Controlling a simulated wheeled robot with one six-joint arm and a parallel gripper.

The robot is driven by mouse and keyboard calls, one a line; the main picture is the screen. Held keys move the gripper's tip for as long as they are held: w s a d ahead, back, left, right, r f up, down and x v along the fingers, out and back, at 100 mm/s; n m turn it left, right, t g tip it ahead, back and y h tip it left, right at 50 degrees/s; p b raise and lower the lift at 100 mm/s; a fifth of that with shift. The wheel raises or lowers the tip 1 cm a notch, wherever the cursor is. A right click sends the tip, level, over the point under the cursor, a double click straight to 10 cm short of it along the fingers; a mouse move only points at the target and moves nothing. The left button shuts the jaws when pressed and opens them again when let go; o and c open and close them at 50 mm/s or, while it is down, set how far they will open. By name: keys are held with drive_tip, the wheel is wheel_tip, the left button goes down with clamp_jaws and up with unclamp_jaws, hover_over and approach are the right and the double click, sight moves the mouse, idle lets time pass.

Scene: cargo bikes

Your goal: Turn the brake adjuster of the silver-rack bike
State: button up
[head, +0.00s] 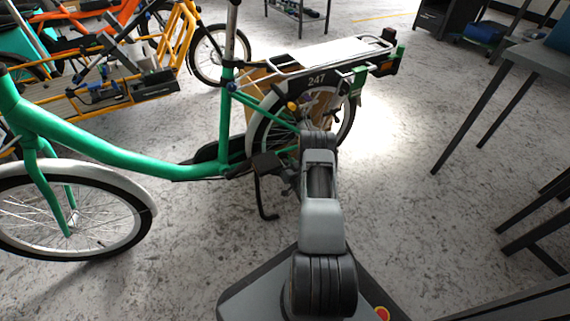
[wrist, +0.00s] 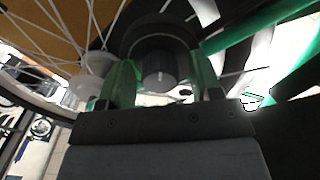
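The silver-rack bike (head: 120,157) has a green frame, a silver rear rack (head: 335,52) and a plate reading 247. My arm reaches to its rear wheel, and my gripper is mostly hidden behind the arm in the head view. In the wrist view my gripper (wrist: 163,78) has its two greenish fingers apart. A dark ribbed knob (wrist: 158,69), seemingly the brake adjuster, shows between them in front of a dark round hub (wrist: 155,38). Gaps show on both sides of the knob, so the fingers do not appear to touch it.
Spokes, the rim and green frame tubes (wrist: 262,22) lie close around my gripper. A small yellow-orange part (head: 292,106) sits near the rear wheel. A grey table (head: 535,55) stands at right, and an orange-yellow cargo bike (head: 110,93) at back left. Floor between bike and table is clear.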

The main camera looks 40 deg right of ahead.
drive_tip(key=c, duration=0.9)
